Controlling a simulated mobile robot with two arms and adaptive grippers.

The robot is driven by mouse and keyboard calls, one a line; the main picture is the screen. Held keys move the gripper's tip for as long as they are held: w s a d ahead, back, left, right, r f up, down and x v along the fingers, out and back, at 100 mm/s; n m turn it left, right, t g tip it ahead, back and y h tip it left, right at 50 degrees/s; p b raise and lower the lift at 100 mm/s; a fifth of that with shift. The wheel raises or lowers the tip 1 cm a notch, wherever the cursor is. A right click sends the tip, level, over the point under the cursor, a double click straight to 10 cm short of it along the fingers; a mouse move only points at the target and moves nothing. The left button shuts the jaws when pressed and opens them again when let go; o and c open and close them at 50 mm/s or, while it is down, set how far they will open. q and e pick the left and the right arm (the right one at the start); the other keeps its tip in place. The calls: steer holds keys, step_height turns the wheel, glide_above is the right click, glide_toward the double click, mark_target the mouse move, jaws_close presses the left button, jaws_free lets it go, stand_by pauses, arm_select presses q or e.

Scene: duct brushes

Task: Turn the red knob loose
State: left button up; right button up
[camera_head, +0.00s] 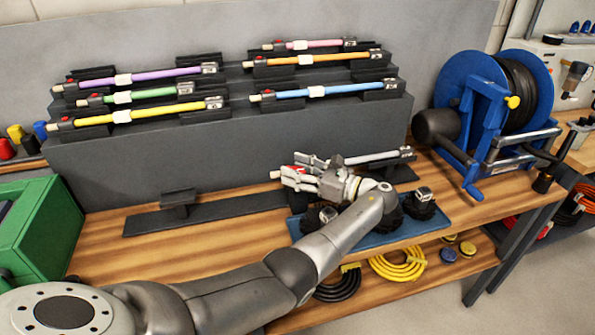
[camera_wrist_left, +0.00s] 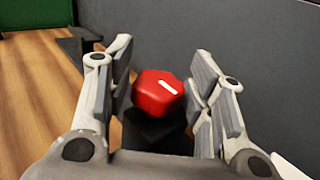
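The red knob (camera_wrist_left: 159,93) is a faceted cap with a white line on top. It sits on a dark block in the left wrist view, and a little red of it shows between the fingers in the head view. A whitish rod (camera_head: 375,158) extends to the right behind the gripper. The hand hides part of the rod and its holder. My right gripper is in neither view.
Coloured rods, such as the yellow rod (camera_head: 155,112) and blue rod (camera_head: 330,91), rest on a grey stepped rack (camera_head: 230,150). A blue tray (camera_head: 375,239) with dark brushes lies under my forearm. A blue reel (camera_head: 490,105) stands right, a green box (camera_head: 50,235) left.

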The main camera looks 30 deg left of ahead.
mark_target(304, 172)
arm_select(q)
steer(key=shift+f, duration=0.1)
steer(key=shift+d, duration=0.1)
steer(key=shift+w+d, duration=0.2)
steer(key=shift+d, duration=1.65)
steer(key=shift+w+d, duration=0.15)
steer(key=shift+d, duration=1.7)
